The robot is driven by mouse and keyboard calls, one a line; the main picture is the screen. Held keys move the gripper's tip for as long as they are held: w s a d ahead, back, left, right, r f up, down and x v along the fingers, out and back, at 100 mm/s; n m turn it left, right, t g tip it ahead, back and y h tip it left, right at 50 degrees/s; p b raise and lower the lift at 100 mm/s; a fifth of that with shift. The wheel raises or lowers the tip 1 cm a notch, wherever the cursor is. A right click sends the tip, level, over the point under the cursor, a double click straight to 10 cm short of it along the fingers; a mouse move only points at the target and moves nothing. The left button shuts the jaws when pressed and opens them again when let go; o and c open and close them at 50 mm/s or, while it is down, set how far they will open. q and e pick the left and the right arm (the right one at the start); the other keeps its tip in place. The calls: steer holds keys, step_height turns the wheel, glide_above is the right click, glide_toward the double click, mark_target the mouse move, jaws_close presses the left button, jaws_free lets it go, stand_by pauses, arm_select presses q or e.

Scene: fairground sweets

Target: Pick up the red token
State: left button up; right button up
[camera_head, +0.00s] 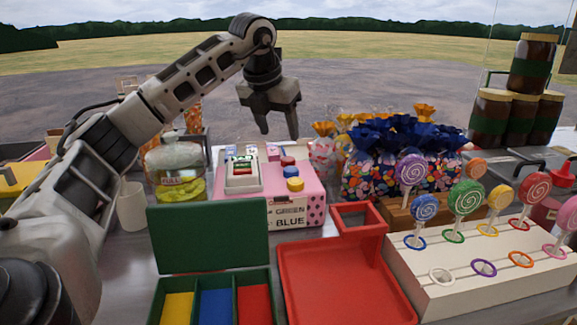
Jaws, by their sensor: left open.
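A small red token (288,161) lies on top of the pink box (235,206), near its back right. Other small round tokens lie just in front of it, among them a yellow one (295,184). Whether the tokens touch one another is too small to tell. My left gripper (279,134) is open and empty, pointing down. In the picture it is just above the red token and apart from it. My right gripper is not in view.
A green case (210,238) with yellow, blue and red compartments and a red tray (335,285) stand in front. A glass jar (175,160) is left of the box. Wrapped sweet bags (372,165) and a white lollipop stand (450,290) are on the right.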

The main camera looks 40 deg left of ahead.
mark_target(288, 159)
arm_select(q)
steer(key=x, duration=0.7)
steer(key=shift+w+d+f+b, duration=0.1)
steer(key=shift+d+f+b, duration=0.15)
steer(key=shift+b, duration=0.05)
steer(key=c, duration=1.1)
